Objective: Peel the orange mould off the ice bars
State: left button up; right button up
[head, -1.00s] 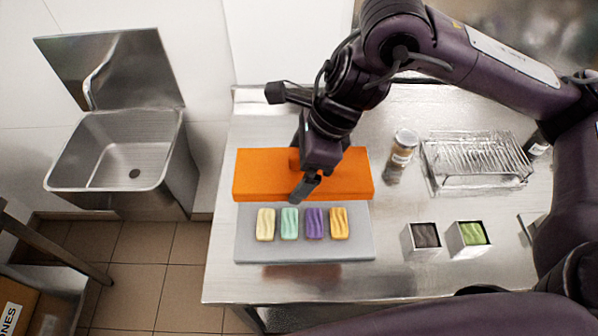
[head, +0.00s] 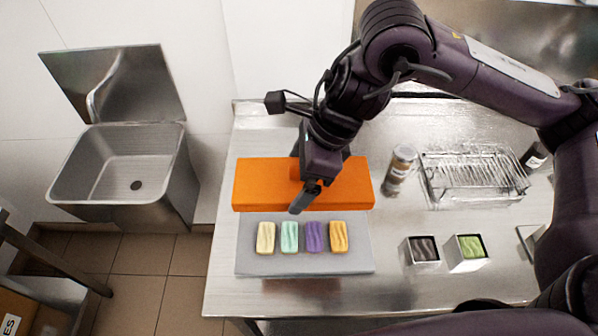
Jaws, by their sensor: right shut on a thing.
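The orange mould (head: 258,183) is a long block lying along the back edge of the grey tray (head: 305,263). My left gripper is not in the picture.
To the right stand a jar (head: 401,168), a wire rack (head: 472,175), a dark bottle (head: 534,157), and two metal tubs, one dark-filled (head: 423,251), one green-filled (head: 467,252). A steel sink (head: 122,172) is at left. The steel table (head: 225,285) is bare at front left.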

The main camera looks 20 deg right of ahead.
jog(key=shift+r+p, duration=0.9)
jog(key=shift+r, duration=0.15)
jog(key=shift+r, duration=0.1)
jog(key=shift+r+p, duration=2.2)
jog(key=shift+r, duration=0.25)
jog(key=shift+w+f, duration=0.1)
